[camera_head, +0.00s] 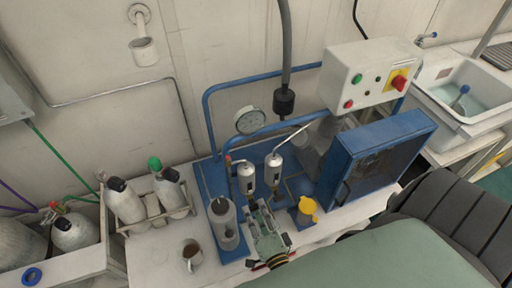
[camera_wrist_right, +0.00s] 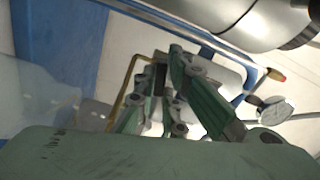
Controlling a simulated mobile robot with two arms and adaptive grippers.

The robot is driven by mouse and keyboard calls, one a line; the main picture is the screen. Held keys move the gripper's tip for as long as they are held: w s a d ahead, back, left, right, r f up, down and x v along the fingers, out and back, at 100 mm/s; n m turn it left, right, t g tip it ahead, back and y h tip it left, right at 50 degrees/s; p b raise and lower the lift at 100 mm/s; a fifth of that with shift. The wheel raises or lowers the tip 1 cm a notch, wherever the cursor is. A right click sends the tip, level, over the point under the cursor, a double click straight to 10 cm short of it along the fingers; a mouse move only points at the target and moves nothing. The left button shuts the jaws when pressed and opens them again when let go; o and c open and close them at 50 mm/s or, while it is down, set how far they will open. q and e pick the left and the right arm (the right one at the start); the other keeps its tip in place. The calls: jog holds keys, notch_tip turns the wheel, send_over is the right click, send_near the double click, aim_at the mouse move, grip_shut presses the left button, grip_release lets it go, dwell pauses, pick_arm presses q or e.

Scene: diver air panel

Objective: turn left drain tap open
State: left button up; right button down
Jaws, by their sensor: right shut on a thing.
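Two silver filter canisters hang side by side on the blue compressor frame, the left one (camera_head: 246,178) and the right one (camera_head: 273,168). My right gripper (camera_head: 262,212) is just below and in front of them, with its green fingers pointing up and away. In the right wrist view the fingertips (camera_wrist_right: 168,62) are close together, shut on a small part under the canisters. This appears to be the left drain tap, mostly hidden by the fingers, so its angle cannot be told. A silver canister (camera_wrist_right: 245,18) crosses the top of that view. My left gripper is not in view.
A grey cylinder (camera_head: 223,222) stands left of my right gripper and a yellow-topped part (camera_head: 307,207) stands right of it. A blue box (camera_head: 375,160) is farther right. A mug (camera_head: 192,252) and a bottle rack (camera_head: 148,222) are on the left.

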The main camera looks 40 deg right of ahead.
jog(key=n, duration=0.4)
jog(key=n+p, duration=0.1)
jog(key=n, duration=0.3)
jog(key=n+p, duration=0.1)
jog(key=n, duration=0.4)
jog(key=shift+s+f, duration=0.25)
jog(key=shift+f, duration=0.05)
jog(key=shift+d, duration=0.1)
jog(key=c, duration=1.9)
grip_release()
jog(key=shift+c, duration=0.2)
jog(key=shift+o, duration=0.2)
jog(key=shift+w+r, duration=0.1)
jog(key=shift+r, duration=0.05)
jog(key=v, duration=1.2)
